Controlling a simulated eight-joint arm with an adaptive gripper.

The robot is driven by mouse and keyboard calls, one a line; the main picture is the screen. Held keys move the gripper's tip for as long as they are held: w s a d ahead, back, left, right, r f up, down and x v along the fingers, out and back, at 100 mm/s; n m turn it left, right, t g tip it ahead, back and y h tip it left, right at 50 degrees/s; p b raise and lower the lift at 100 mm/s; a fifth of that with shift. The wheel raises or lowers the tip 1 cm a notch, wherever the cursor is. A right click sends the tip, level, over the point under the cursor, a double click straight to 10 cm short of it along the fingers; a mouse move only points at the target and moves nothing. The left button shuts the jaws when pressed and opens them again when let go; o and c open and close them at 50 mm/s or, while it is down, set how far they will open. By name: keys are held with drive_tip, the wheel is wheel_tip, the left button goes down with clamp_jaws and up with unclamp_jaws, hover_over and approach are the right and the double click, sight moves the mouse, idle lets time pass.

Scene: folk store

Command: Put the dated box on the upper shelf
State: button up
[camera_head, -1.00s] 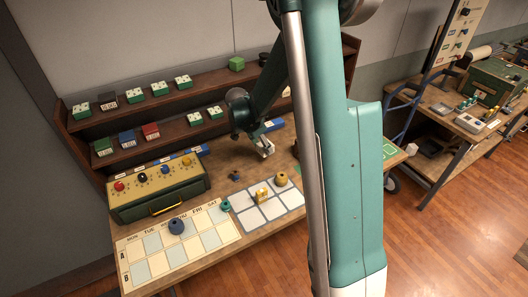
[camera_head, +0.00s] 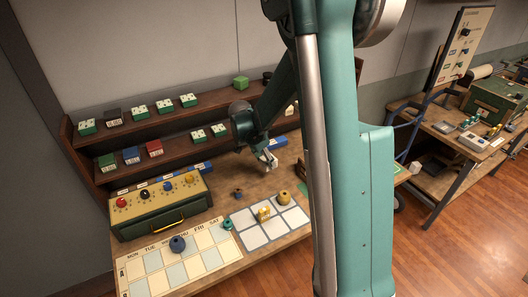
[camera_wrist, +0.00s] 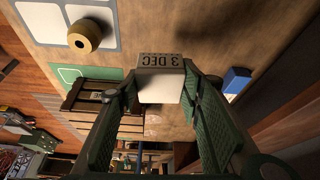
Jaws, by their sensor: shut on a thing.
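The dated box, white-faced with "3 DEC" on its edge, is between my gripper's fingers in the wrist view (camera_wrist: 160,82). My gripper (camera_wrist: 160,98) is shut on it, a green padded finger on each side. In the head view my gripper (camera_head: 268,162) is low over the back of the table, right of the blue strip, with a small pale part of the box showing. The upper shelf (camera_head: 215,101) is behind and above it.
The lower shelf (camera_head: 178,152) bears green, blue and red dated boxes and dotted boxes. A knobbed console (camera_head: 160,205) stands at left. A weekday board (camera_head: 180,255) and a grid mat (camera_head: 270,230) with a yellow ring (camera_head: 284,197) lie in front. My arm hides the right part of the shelves.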

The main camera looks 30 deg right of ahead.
drive_tip(key=shift+r, duration=0.15)
wheel_tip(320, 180, up, 42)
drive_tip(key=w+a+n+t+p, duration=0.1)
drive_tip(key=w+a+n+p, duration=0.15)
drive_tip(key=w+a, duration=0.65)
drive_tip(key=w+a+n+p, duration=0.1)
drive_tip(key=w+a+p, duration=0.4)
drive_tip(key=w, duration=0.8)
drive_tip(key=f, duration=0.2)
drive_tip(key=a+f+b, duration=0.1)
drive_tip(key=f, duration=0.2)
drive_tip(key=shift+f, duration=2.9)
drive_tip(key=shift+f, duration=0.1)
